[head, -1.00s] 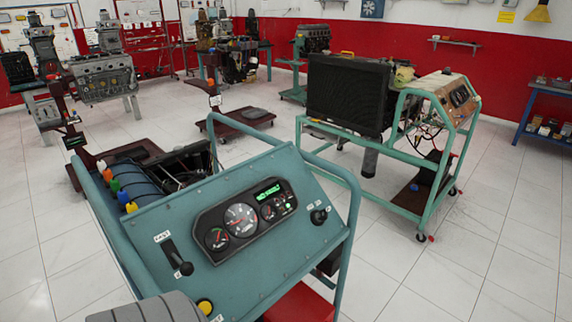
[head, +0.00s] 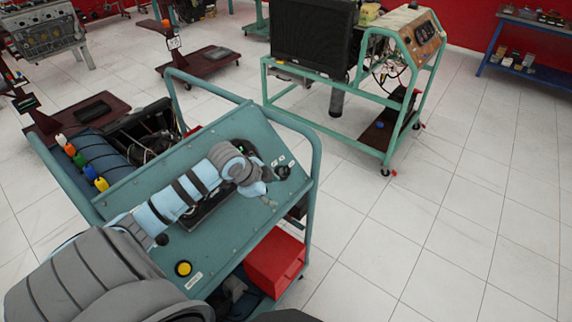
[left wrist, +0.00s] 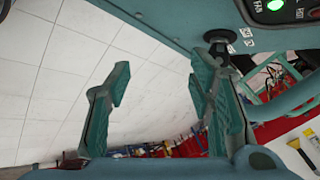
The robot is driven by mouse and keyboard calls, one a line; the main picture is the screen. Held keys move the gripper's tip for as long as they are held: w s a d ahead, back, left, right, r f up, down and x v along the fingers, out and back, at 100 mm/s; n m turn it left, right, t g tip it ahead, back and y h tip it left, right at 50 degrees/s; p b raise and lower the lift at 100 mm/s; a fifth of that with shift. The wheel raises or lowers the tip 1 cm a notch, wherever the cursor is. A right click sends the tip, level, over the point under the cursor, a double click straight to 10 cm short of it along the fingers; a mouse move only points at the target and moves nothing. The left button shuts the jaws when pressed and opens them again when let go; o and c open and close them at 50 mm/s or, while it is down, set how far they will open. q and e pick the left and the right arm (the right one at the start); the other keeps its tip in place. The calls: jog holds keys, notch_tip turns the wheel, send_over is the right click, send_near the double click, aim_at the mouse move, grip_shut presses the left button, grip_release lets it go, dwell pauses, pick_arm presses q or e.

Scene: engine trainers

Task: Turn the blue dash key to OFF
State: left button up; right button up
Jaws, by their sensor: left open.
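The dash key switch (head: 283,171) is a dark round knob at the right end of the teal dash panel (head: 235,222), beside small white labels. It also shows in the left wrist view (left wrist: 220,37) at the top, near the tip of one finger; no blue shows on it. Which position it is in I cannot tell. My left gripper (head: 268,180) is just left of the key in the head view. In the left wrist view the gripper (left wrist: 160,78) is open, its teal-padded fingers wide apart with nothing between them. My right gripper is not in view.
My left arm covers most of the gauge cluster. A yellow button (head: 183,268) sits low on the panel. A teal tube frame (head: 314,175) rises beside the key. A red box (head: 274,262) is below. Another trainer with a radiator (head: 310,40) stands behind, with clear floor to the right.

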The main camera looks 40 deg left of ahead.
pick_arm(q)
jog(key=m, duration=0.2)
send_near(287, 170)
jog(key=s+r, duration=0.3)
jog(key=t, duration=0.1)
jog(key=b+x, duration=0.1)
jog(key=x, duration=0.5)
jog(key=b+x, duration=0.1)
jog(key=x, duration=0.6)
jog(key=shift+a+f, duration=0.15)
jog(key=shift+f, duration=0.1)
jog(key=shift+c, duration=0.2)
